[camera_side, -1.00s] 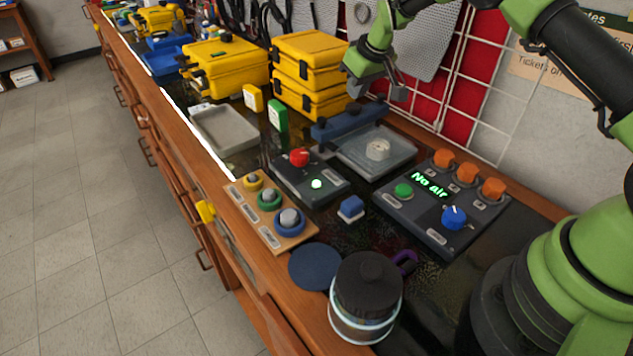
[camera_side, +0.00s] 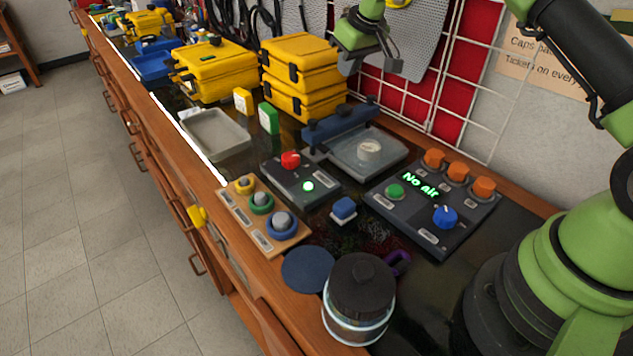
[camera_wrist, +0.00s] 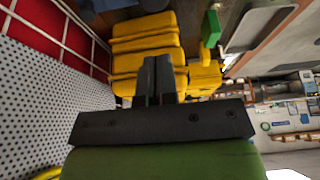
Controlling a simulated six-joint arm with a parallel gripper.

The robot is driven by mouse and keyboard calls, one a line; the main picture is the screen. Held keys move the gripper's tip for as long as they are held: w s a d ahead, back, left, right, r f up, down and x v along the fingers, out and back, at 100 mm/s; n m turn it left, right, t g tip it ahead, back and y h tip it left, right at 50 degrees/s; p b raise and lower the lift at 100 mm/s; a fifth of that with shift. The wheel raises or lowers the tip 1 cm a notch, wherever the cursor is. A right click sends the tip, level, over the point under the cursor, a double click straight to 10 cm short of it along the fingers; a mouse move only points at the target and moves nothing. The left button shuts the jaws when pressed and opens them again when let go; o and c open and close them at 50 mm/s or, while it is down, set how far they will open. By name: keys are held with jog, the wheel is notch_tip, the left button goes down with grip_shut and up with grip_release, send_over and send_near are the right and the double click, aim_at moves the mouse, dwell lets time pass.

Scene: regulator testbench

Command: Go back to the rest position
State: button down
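My gripper (camera_side: 394,66) hangs high above the bench at the back, in front of the grey pegboard and above the clear-topped tray with the round dial. In the wrist view its two dark fingers (camera_wrist: 160,72) lie close side by side, with nothing seen between them. It touches nothing on the bench. The stacked yellow cases (camera_side: 303,60) stand left of it in the side view; in the wrist view they lie beyond the fingertips (camera_wrist: 145,48).
Below stand the "No air" panel (camera_side: 420,222), the red-knob box (camera_side: 316,186), the dial tray (camera_side: 385,158), a wooden knob board (camera_side: 290,239) and a lidded jar (camera_side: 360,305). A wall grid (camera_side: 480,60) rises behind. The air above the front of the bench is clear.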

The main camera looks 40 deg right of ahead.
jog(key=s+a+r+m+t, duration=0.1)
jog(key=s+a+r, duration=0.3)
jog(key=s+r, duration=0.4)
jog(key=s+a+r+m+t, duration=0.1)
jog(key=s+a+r, duration=0.3)
jog(key=s+r, duration=0.4)
jog(key=s+a+m+y, duration=0.1)
jog(key=s+a, duration=0.1)
jog(key=s, duration=0.6)
jog(key=s+a+f+m+y, duration=0.1)
jog(key=s+a, duration=0.1)
jog(key=s, duration=0.7)
jog(key=shift+s+f+t, duration=0.2)
jog(key=shift+s+t, duration=0.1)
